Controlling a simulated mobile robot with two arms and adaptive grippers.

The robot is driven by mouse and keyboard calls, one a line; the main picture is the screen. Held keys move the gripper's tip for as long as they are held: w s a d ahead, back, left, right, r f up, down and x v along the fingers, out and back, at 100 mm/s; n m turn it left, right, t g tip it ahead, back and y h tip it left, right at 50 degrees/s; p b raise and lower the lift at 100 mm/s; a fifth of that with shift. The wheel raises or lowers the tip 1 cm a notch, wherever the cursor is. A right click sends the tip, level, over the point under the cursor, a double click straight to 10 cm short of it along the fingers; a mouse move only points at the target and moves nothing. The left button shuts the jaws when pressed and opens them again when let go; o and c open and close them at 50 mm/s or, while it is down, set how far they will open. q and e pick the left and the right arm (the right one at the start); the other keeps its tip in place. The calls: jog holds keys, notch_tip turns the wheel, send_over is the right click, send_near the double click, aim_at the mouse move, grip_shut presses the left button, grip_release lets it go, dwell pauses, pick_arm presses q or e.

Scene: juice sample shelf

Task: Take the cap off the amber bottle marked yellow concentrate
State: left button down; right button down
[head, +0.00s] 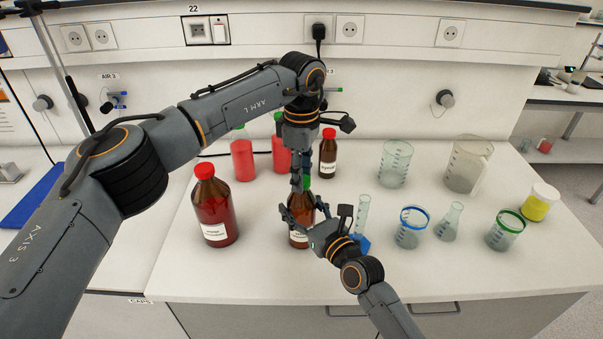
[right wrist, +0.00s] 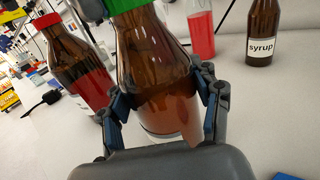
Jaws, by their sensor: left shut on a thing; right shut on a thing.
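An amber bottle (head: 301,230) with a green cap (head: 307,183) stands at the front middle of the bench. Its label is mostly hidden and I cannot read it. My right gripper (head: 304,222) is shut around the bottle's body from the front; the right wrist view shows the bottle (right wrist: 155,70) between its fingers, with the green cap (right wrist: 123,5) at the top edge. My left gripper (head: 300,182) points down from above and is shut on the green cap, partly hiding it. The cap is at the bottle's mouth; whether it is loosened I cannot tell.
A red-capped amber bottle (head: 214,208) stands close on the left. Red-filled bottles (head: 242,160) and the syrup bottle (head: 328,155) are behind. A cylinder (head: 362,216), beakers (head: 409,227) and a flask (head: 449,223) stand to the right. The front right bench is clear.

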pick_arm(q)
jog(key=n, duration=0.4)
jog(key=shift+n, duration=0.3)
jog(key=n, duration=0.4)
jog(key=shift+n, duration=0.3)
jog(key=n, duration=0.8)
jog(key=shift+n, duration=0.4)
jog(key=n, duration=0.4)
jog(key=shift+r, duration=0.1)
jog(key=n, duration=1.3)
jog(key=shift+n, duration=0.3)
